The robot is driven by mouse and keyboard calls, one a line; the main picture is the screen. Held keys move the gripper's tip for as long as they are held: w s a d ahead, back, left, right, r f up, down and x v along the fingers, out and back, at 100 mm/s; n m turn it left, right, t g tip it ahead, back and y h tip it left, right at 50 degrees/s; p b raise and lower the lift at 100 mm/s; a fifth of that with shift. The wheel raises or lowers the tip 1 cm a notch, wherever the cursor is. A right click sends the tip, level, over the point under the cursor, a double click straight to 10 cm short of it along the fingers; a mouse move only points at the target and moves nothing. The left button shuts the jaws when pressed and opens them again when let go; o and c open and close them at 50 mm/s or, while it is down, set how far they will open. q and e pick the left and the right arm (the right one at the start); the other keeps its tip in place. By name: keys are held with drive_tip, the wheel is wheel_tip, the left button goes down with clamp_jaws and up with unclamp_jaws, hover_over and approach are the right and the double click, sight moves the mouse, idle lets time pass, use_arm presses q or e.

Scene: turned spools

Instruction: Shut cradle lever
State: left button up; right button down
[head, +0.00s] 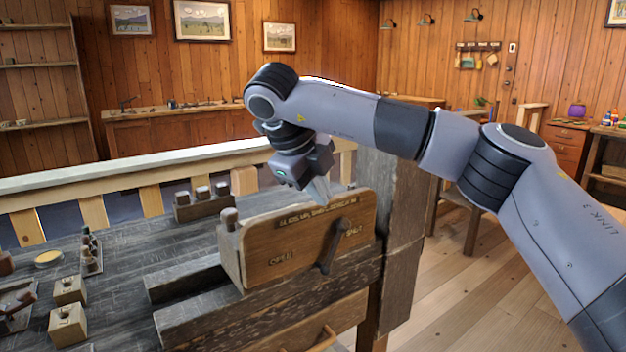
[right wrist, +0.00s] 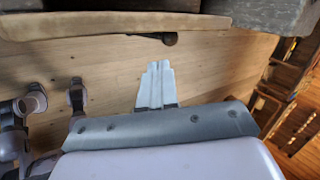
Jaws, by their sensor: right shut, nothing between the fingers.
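The cradle is an upright wooden board (head: 290,245) with burned lettering, standing at the bench's front right edge. A dark lever (head: 331,250) is mounted on its front face and slants, with its upper end to the right and its lower end to the left. My right gripper (head: 322,192) is shut and empty at the board's top edge, above and slightly left of the lever. In the right wrist view the shut fingers (right wrist: 157,85) point toward the board's edge (right wrist: 100,24). A dark knob (right wrist: 168,38) sticks out there, perhaps the lever's end. My left gripper is out of view.
The dark plank bench (head: 120,260) carries small wooden blocks (head: 68,308) and a pegged rack (head: 203,205) at left. A grey post (head: 400,230) stands right of the board. A pale railing (head: 150,165) runs behind. Open floor (head: 480,290) lies at right.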

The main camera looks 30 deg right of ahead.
sight(345, 220)
drive_tip(key=x, duration=0.6)
drive_tip(key=shift+w+d+r, duration=0.15)
drive_tip(key=shift+d, duration=0.25)
drive_tip(key=shift+w+d+f, duration=0.15)
drive_tip(key=shift+d+f, duration=0.25)
drive_tip(key=shift+f, duration=0.05)
drive_tip(key=shift+d+f, duration=0.1)
drive_tip(key=shift+w+d+f+y+p, duration=0.15)
drive_tip(key=shift+d+y+p, duration=0.15)
drive_tip(key=shift+d, duration=0.2)
drive_tip(key=shift+d+f+y+p, duration=0.2)
drive_tip(key=shift+d+y+p, duration=0.1)
drive_tip(key=shift+d, duration=0.2)
